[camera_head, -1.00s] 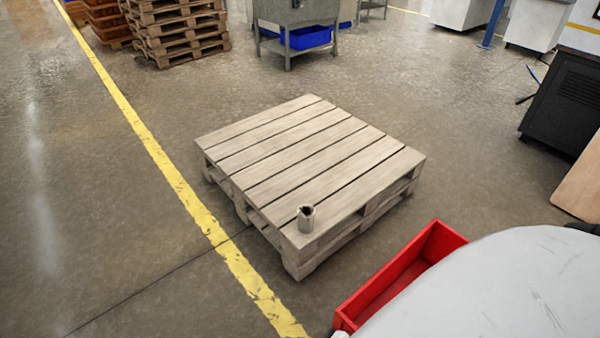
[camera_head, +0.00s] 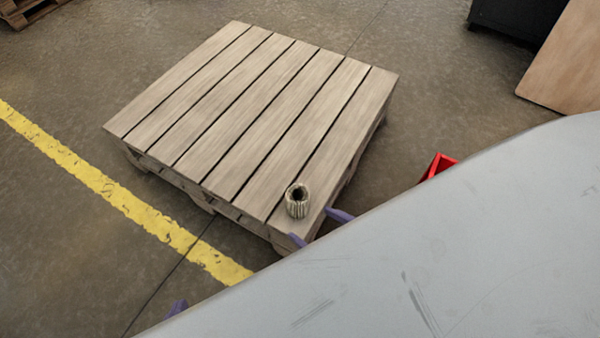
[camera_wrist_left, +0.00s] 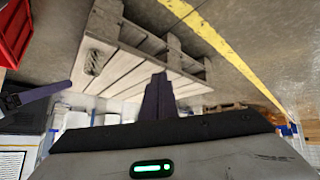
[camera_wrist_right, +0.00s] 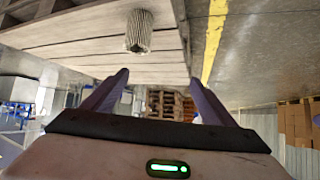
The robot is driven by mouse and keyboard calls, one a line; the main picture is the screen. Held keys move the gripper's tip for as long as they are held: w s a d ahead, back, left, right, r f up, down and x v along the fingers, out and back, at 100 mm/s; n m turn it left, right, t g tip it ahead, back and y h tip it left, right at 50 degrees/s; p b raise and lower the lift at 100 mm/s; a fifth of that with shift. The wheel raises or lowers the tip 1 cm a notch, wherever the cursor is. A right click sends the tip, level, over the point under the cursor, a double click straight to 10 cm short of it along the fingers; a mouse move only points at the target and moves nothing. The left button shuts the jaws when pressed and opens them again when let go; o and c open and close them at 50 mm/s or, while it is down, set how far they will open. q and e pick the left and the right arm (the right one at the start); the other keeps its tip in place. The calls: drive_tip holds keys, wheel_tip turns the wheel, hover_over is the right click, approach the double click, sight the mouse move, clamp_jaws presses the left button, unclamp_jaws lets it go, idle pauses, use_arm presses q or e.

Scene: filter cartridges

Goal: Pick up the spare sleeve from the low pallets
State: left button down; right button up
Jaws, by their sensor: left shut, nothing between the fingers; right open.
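The spare sleeve (camera_head: 297,202) is a short, ribbed, grey-beige hollow cylinder, standing upright near the front corner of the low pallets (camera_head: 250,95). My right gripper (camera_head: 318,228) is open and empty. Its purple fingertips show just in front of the sleeve, apart from it, and the rest is hidden behind a large grey-white surface. In the right wrist view the sleeve (camera_wrist_right: 138,32) lies beyond the open fingers (camera_wrist_right: 160,76), a little left of their middle. My left gripper (camera_head: 177,308) is shut and empty, left of the right one. The left wrist view shows its closed fingers (camera_wrist_left: 158,97) and the sleeve (camera_wrist_left: 94,63).
A red bin (camera_head: 438,166) shows partly to the right of the pallets. A yellow floor line (camera_head: 110,190) runs along their left. A brown board (camera_head: 565,60) and a dark cabinet (camera_head: 520,15) stand at the back right. The pallet top around the sleeve is clear.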

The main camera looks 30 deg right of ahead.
sight(305, 205)
drive_tip(key=w+d+f+t+b, duration=0.1)
drive_tip(key=w+f+b, duration=0.3)
drive_tip(key=f, duration=0.1)
drive_tip(key=w+d+f+t+b, duration=0.1)
drive_tip(key=w+d+f+b, duration=0.1)
drive_tip(key=w+f+b, duration=0.2)
drive_tip(key=w+d+f+b, duration=0.1)
drive_tip(key=w+f+b, duration=0.3)
drive_tip(key=f+b, duration=0.1)
drive_tip(key=shift+d+f+t, duration=0.25)
drive_tip(key=shift+f+t, duration=0.05)
drive_tip(key=shift+t, duration=0.1)
drive_tip(key=b+x, duration=0.2)
drive_tip(key=x, duration=0.1)
drive_tip(key=shift+w+f, duration=0.3)
use_arm(q)
drive_tip(key=w+d+f+m+g+h, duration=0.1)
drive_tip(key=d+f+h, duration=0.1)
drive_tip(key=d+f, duration=0.3)
wheel_tip(305, 205, down, 3)
drive_tip(key=shift+w+d+f, duration=0.1)
drive_tip(key=shift+w+d, duration=0.05)
drive_tip(key=shift+w, duration=0.2)
use_arm(e)
drive_tip(key=shift+w+a, duration=0.1)
drive_tip(key=shift+w, duration=0.25)
drive_tip(key=c, duration=1.1)
